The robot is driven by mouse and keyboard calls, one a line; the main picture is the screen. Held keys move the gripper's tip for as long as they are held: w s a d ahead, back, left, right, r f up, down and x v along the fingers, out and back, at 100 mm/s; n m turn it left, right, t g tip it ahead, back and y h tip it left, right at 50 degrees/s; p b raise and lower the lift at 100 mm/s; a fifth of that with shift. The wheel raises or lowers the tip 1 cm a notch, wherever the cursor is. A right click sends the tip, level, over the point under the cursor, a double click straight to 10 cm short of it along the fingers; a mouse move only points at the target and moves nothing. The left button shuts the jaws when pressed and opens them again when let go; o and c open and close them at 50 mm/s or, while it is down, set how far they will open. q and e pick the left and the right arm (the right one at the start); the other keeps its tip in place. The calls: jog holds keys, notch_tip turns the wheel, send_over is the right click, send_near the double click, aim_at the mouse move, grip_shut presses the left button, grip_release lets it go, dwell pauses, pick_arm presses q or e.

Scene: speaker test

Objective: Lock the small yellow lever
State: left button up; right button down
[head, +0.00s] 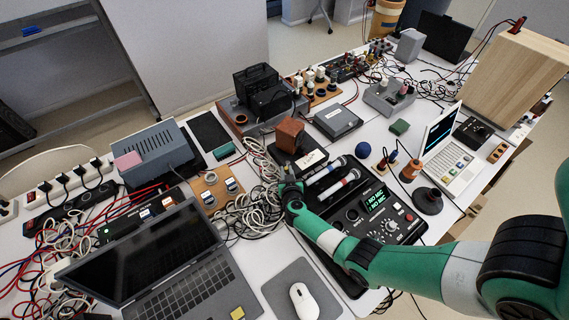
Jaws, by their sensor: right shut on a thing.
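My right arm comes in from the lower right, and its gripper (286,176) is over the middle of the table. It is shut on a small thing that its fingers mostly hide. The fingers are by the left front edge of a flat dark device with a pale label (311,161). A brown block (289,134) stands at the back of this device. I cannot make out the small yellow lever; it may be hidden at the fingertips. My left gripper is not in view.
White cables (238,212) lie tangled left of the gripper. A black case with a green-display device (376,205) lies to its right, partly under my arm. An open laptop (150,260) and a mouse (303,299) are in front. The table is crowded.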

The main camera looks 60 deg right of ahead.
jog(key=c, duration=0.8)
grip_release()
jog(key=shift+o, duration=0.2)
jog(key=shift+s+a+r+p, duration=0.1)
jog(key=shift+a+r+p, duration=0.2)
jog(key=p+v, duration=0.6)
jog(key=v, duration=0.5)
jog(key=shift+f, duration=0.15)
